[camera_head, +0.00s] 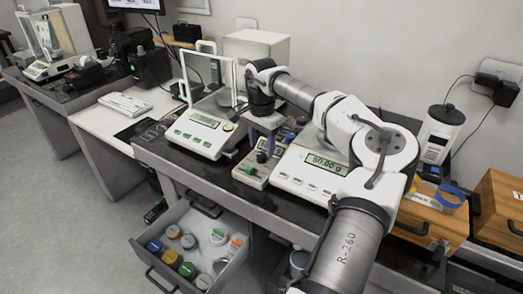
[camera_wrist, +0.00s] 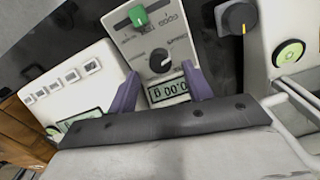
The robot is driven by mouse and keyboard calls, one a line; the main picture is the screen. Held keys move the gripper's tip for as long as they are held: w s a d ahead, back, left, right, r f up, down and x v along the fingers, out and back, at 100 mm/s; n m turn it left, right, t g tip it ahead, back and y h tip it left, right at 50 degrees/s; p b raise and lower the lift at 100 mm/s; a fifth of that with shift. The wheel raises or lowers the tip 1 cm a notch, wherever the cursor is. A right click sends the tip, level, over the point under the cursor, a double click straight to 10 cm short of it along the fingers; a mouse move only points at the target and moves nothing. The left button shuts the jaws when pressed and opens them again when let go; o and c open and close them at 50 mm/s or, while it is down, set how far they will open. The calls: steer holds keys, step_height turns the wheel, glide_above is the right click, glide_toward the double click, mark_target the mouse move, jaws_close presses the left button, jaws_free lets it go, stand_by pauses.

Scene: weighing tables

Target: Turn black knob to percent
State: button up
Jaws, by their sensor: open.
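The black knob (camera_wrist: 160,60) is on the face of a small light-grey unit (camera_wrist: 134,48), with printed marks around it that are too small to read. A pale pointer line shows on the knob. A green switch (camera_wrist: 138,16) and a small display (camera_wrist: 168,90) are on the same unit. My gripper (camera_wrist: 160,70) is open, its two purple fingers either side of the unit's display end, near the knob. I see no finger clearly touching the knob. In the head view my gripper (camera_head: 265,138) points down over the unit (camera_head: 248,180), partly hiding it.
A scale (camera_head: 300,178) reading about 50.00 g stands close on the right. A glass-shielded balance (camera_head: 203,133) stands on the left. A dark round knob with a yellow mark (camera_wrist: 238,17) is nearby. An open drawer (camera_head: 180,222) with several jars juts out below the table.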

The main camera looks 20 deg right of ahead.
mark_target(261, 154)
steer(key=shift+f, duration=1.7)
steer(key=c, duration=1)
steer(key=shift+o, duration=0.2)
